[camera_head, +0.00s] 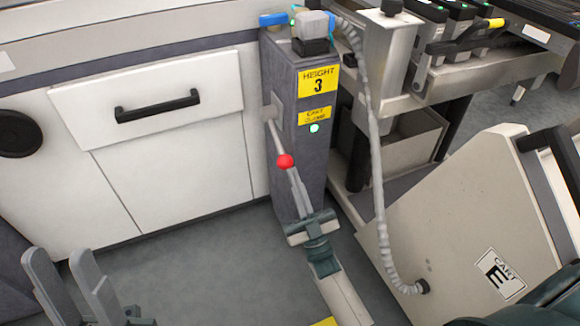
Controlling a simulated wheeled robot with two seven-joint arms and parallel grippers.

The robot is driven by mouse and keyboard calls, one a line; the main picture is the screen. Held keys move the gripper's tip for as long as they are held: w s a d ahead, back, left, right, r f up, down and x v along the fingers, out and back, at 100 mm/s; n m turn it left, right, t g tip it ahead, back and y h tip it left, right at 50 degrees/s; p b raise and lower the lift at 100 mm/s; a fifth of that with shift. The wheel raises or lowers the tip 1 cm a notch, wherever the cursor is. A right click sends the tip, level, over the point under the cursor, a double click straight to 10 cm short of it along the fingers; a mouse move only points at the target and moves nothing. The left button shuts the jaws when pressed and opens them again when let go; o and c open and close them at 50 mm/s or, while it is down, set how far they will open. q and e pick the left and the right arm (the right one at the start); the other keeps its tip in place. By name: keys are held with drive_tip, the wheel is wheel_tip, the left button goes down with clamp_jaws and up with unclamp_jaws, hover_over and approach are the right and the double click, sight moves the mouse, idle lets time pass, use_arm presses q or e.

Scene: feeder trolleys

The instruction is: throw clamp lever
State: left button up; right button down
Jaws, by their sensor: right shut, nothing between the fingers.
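The clamp lever (276,136) is a thin metal rod that slopes down from a plate on the side of a grey post (285,80). It ends in a red knob (285,161). The post carries a yellow "HEIGHT 3" label and a smaller yellow label, apparently "CART CLAMP", above a lit green light (314,128). My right gripper (292,172) is shut and empty, its fingertips right at the underside of the knob; I cannot tell whether they touch it. My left gripper (54,252) is at the lower left, fingers apart, empty and away from the lever.
A white cabinet (180,150) with a black-handled drawer stands behind and left. A grey hose (374,150) hangs right of the post, down to a tilted panel marked "CART E" (440,220). A feeder trolley (460,70) stands at upper right. Grey floor (210,260) lies open between the grippers.

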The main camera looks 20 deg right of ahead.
drive_tip(key=shift+y, duration=0.3)
drive_tip(key=v, duration=0.5)
drive_tip(key=shift+s+f, duration=0.1)
drive_tip(key=shift+s, duration=0.4)
